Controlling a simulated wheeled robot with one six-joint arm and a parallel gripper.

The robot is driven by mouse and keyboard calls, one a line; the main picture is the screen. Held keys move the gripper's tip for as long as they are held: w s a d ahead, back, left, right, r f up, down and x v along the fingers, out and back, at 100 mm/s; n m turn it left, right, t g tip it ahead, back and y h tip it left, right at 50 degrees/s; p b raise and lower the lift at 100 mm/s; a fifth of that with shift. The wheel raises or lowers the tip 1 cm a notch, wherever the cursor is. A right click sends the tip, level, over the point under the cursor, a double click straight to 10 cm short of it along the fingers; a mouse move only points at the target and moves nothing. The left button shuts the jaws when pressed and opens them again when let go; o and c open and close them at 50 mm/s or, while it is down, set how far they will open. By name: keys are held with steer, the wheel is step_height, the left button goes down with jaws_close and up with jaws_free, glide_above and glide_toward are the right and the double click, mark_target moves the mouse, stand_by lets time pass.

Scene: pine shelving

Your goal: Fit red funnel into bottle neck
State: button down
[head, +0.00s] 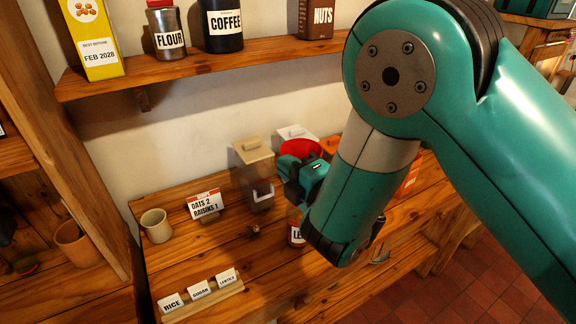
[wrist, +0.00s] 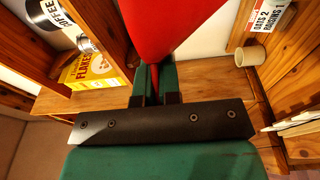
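The red funnel (head: 300,148) shows its wide mouth above my gripper (head: 302,175) in the head view. In the wrist view the funnel (wrist: 155,25) fills the top middle and narrows down between the fingers of my gripper (wrist: 155,85), which are closed on it. A bottle (head: 296,236) with a label starting "LE" stands on the bench below and is mostly hidden by my arm. The funnel's lower end and the bottle's neck are hidden, so I cannot tell whether they touch.
A lidded bin (head: 254,165) with a scoop stands behind the gripper, near a white-lidded one (head: 296,133). A beige cup (head: 156,225), an "OATS 2 RAISINS 1" card (head: 205,204) and a label-card rack (head: 203,298) are to the left. A shelf (head: 200,68) with containers runs above.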

steer(key=shift+f+b, duration=1.4)
steer(key=shift+f, duration=0.15)
steer(key=c, duration=1.2)
jaws_free()
steer(key=shift+c, duration=0.2)
